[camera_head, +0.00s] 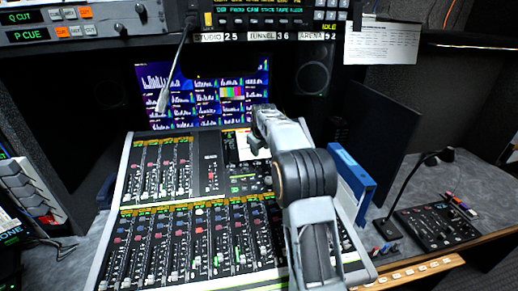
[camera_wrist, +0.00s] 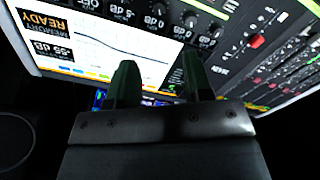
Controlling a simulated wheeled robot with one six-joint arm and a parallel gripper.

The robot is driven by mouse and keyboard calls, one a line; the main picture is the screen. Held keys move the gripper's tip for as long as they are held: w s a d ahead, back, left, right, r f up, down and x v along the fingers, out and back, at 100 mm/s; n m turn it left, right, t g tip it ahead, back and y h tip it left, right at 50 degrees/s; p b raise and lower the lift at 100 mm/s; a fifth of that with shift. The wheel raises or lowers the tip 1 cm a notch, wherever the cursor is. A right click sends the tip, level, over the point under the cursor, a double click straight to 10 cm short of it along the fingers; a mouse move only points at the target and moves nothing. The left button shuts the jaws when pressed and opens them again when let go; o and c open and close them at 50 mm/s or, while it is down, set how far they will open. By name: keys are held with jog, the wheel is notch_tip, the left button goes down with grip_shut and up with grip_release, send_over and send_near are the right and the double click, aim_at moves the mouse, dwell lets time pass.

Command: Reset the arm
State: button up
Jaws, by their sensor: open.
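My arm reaches forward over the right part of a large audio mixing console (camera_head: 205,205) in the head view. My gripper's end is partly hidden behind my own arm links there, near the console's screen. In the wrist view my gripper (camera_wrist: 160,85) shows two dark fingers standing apart with nothing between them. Beyond the fingers is the console's lit screen (camera_wrist: 100,45), with a curve and the word READY, upside down. How far the fingertips are from the screen I cannot tell.
A monitor (camera_head: 200,95) with meter graphs stands behind the console. A blue binder (camera_head: 350,172) and dark upright panels stand right of my arm. Farther right are a gooseneck microphone (camera_head: 412,190) and a small control panel (camera_head: 438,224). Rack units (camera_head: 70,28) hang at upper left.

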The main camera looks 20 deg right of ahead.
notch_tip(320, 180, down, 4)
jog(key=s+m+g, duration=0.1)
jog(key=s+m, duration=0.1)
jog(key=s, duration=0.1)
jog(key=s+a+r, duration=0.1)
jog(key=s+a, duration=0.3)
jog(key=s, duration=0.6)
jog(key=s+a+m, duration=0.1)
jog(key=s+a, duration=0.3)
jog(key=s, duration=0.7)
jog(key=s+a+r+y, duration=0.1)
jog(key=s+a, duration=0.4)
jog(key=s, duration=0.6)
jog(key=shift+r+m, duration=0.35)
jog(key=shift+m, duration=0.05)
